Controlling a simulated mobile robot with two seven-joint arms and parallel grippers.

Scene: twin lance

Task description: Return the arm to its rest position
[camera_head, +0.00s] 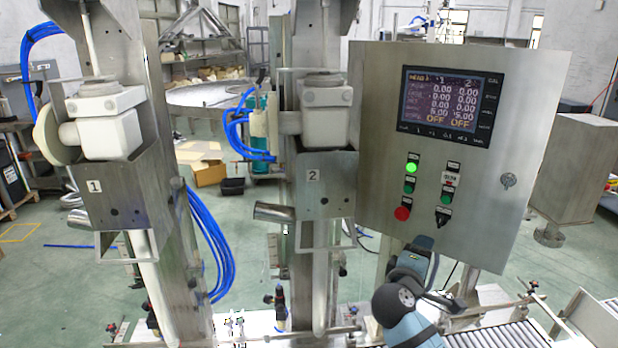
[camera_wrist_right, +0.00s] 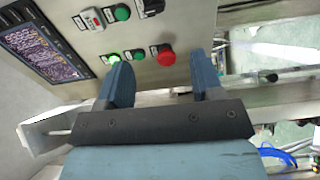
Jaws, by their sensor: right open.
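My right arm (camera_head: 408,318) comes up from the bottom of the head view, in front of the control panel. My right gripper (camera_head: 424,245) is just below the grey metal control panel (camera_head: 530,115). In the wrist view the right gripper (camera_wrist_right: 163,78) has its two blue fingers apart, with nothing between them. The panel's red button (camera_wrist_right: 166,57) shows beyond the gap between the fingers, and the green lit button (camera_wrist_right: 113,60) is near the left finger. My left gripper is not in view.
Filling station 1 (camera_head: 112,190) and station 2 (camera_head: 326,180) stand left of the panel, with blue hoses (camera_head: 208,250). A roller conveyor (camera_head: 497,326) runs below the panel. A steel cabinet (camera_head: 575,165) stands at right. Green floor (camera_head: 60,280) is open at left.

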